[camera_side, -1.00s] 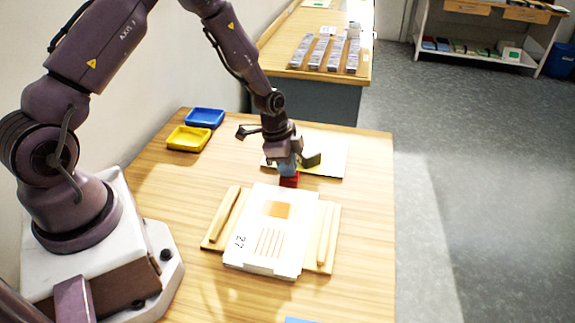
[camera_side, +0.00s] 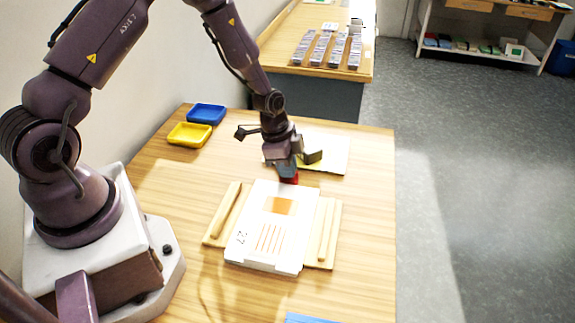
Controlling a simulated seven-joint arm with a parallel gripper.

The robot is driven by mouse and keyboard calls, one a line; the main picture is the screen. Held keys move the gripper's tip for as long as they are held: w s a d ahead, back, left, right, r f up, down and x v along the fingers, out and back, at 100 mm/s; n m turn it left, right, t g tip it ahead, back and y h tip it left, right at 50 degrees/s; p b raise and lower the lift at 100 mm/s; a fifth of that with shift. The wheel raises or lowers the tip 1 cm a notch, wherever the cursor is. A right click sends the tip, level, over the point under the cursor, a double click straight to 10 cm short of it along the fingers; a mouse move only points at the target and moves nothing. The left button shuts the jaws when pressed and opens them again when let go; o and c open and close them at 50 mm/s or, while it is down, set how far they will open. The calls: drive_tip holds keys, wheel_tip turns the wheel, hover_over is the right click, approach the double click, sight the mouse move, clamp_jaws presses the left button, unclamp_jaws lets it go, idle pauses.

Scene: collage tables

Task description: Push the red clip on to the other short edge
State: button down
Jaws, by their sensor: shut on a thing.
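The red clip (camera_side: 289,179) is at the far short edge of a white printed board or sheet stack (camera_side: 262,232), which has an orange square, orange stripes and the number 27 on it. My gripper (camera_side: 287,171) points down and is shut on the red clip. The fingers hide the clip's upper part. I cannot tell how far the clip sits over the edge. The white stack rests on a wooden cradle (camera_side: 325,255) with a raised rail on each long side.
A pale sheet (camera_side: 335,162) with a yellowish item lies behind my gripper. A blue tray (camera_side: 206,114) and a yellow tray (camera_side: 189,135) stand at the back left. A blue piece (camera_side: 308,319) shows at the front edge. The table's right strip is clear.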

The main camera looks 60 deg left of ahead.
sight(286, 180)
drive_tip(key=shift+s+d, duration=0.45)
idle(0.9)
idle(0.4)
drive_tip(key=c, duration=1.2)
unclamp_jaws()
drive_tip(key=shift+r, duration=0.1)
drive_tip(key=shift+w+d+v, duration=0.15)
drive_tip(key=shift+v, duration=0.95)
drive_tip(key=shift+w+d+v, duration=0.2)
drive_tip(key=shift+v, duration=0.95)
drive_tip(key=shift+w+d+v, duration=0.15)
drive_tip(key=shift+v, duration=0.95)
drive_tip(key=shift+r, duration=0.15)
